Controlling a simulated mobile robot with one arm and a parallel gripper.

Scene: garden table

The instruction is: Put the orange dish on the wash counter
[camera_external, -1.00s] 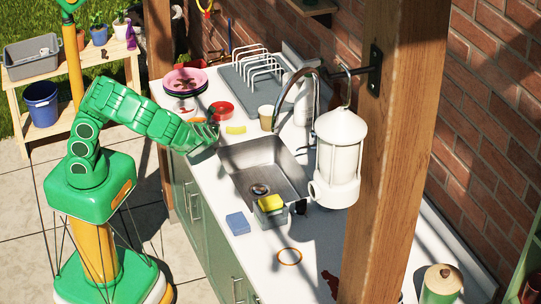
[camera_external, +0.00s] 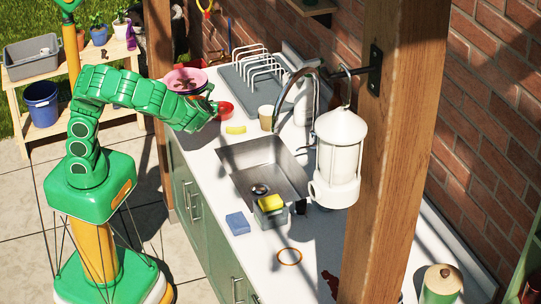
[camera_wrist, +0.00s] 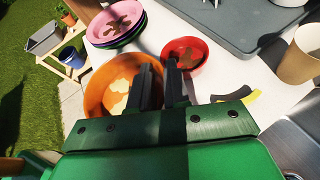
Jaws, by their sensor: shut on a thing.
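The orange dish (camera_wrist: 108,88) shows in the wrist view, with pale and brown patches inside. My gripper (camera_wrist: 160,72) is shut on its right rim, and the fingers cover part of that side. In the external view my gripper (camera_external: 208,108) is above the far left part of the white wash counter (camera_external: 212,160), in front of the plate stack. The white counter also shows in the wrist view (camera_wrist: 238,78).
A stack of pink and purple plates (camera_wrist: 118,22) and a red bowl (camera_wrist: 187,52) are close to the dish. A yellow curved piece (camera_external: 236,129), a paper cup (camera_external: 266,117) and the sink (camera_external: 255,160) lie to the right. A grey rack tray (camera_external: 250,80) is behind.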

